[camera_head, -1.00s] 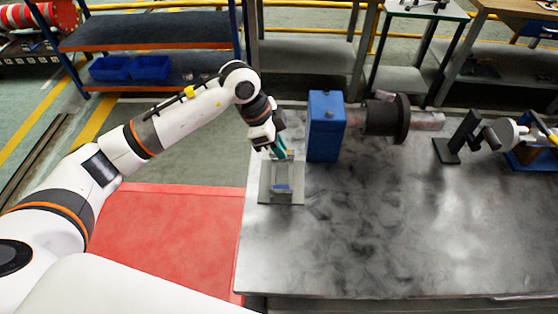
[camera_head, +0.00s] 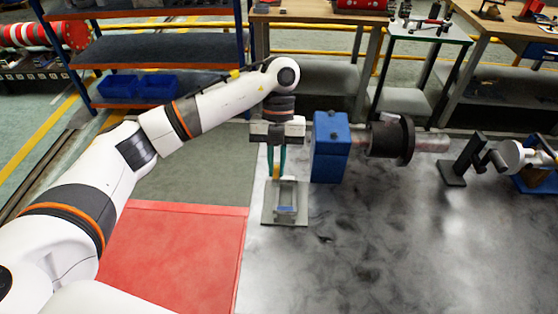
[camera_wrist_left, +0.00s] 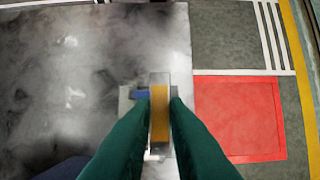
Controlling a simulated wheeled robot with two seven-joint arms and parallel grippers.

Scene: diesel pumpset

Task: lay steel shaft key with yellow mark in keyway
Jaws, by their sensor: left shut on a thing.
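The steel key with the yellow mark (camera_wrist_left: 159,112) is between the green fingers of my left gripper (camera_wrist_left: 159,105) in the left wrist view. In the head view my left gripper (camera_head: 276,174) points down, shut on the key, above the far edge of a small grey holder (camera_head: 270,213). The yellow mark of the key (camera_head: 277,171) shows small between the fingertips. The shaft (camera_head: 432,143) sticks out to the right from a dark round flange (camera_head: 407,140) beside a blue block (camera_head: 331,147). I cannot make out the keyway.
The holder has a blue strip in it and stands near the left end of the metal table (camera_head: 400,250). A black stand (camera_head: 453,172) is to the right of the shaft. The table's front is clear. A red floor mat (camera_head: 175,255) lies left of the table.

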